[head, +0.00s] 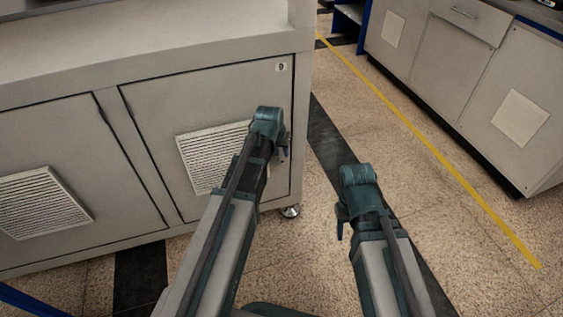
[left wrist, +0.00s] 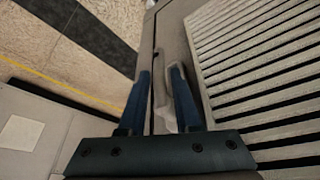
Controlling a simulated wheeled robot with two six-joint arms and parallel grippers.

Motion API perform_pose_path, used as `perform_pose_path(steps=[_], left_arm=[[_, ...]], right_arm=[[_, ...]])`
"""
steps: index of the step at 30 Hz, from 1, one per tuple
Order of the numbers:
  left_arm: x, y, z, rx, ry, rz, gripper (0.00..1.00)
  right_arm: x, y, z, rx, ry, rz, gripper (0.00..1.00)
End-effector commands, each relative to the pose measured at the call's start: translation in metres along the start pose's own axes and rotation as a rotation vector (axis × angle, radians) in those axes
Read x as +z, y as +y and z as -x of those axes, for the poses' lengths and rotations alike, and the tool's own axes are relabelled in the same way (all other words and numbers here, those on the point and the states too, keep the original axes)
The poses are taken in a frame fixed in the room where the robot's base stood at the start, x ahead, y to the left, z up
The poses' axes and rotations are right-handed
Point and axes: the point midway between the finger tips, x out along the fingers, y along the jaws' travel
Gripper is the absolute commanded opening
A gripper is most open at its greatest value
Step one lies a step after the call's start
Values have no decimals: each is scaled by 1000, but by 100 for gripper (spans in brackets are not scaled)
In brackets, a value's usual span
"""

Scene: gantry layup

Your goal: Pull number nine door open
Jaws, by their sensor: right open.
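The number nine door (head: 215,110) is the right-hand panel of the grey cabinet, marked by a small "9" label (head: 281,67). It looks closed, flush with the front. My left gripper (head: 282,152) is at the door's right side, mostly hiding the handle in the head view. In the left wrist view, the pale handle (left wrist: 160,82) lies between the two dark blue fingers, which stand apart with gaps beside it. My right gripper (head: 342,220) hangs over the floor, right of the cabinet, and holds nothing visible.
A vent grille (head: 200,158) is on the door. A second door with a grille (head: 40,205) is to the left. A caster (head: 290,211) is under the cabinet corner. Open floor with a yellow line (head: 430,150) separates it from other cabinets (head: 490,80).

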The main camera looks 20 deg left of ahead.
Motion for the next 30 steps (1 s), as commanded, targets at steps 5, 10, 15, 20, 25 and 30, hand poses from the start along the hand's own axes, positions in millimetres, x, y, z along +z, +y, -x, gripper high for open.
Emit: perform_pose_path(steps=[5,10,15,20,25,30], left_arm=[[1,0,-25,0,0,0,32],[0,0,-28,0,0,0,32],[0,0,-27,0,0,0,32],[0,0,-27,0,0,0,9],[0,0,-27,0,0,0,0],[0,0,-27,0,0,0,0]], right_arm=[[-2,-3,-23,-2,1,4,50],[-2,-4,-26,-3,2,5,50],[-2,-3,-25,-3,2,5,50],[-2,-3,-25,-3,2,5,50],[-2,-3,-25,-3,2,5,50],[-2,-3,-25,-3,2,5,50]])
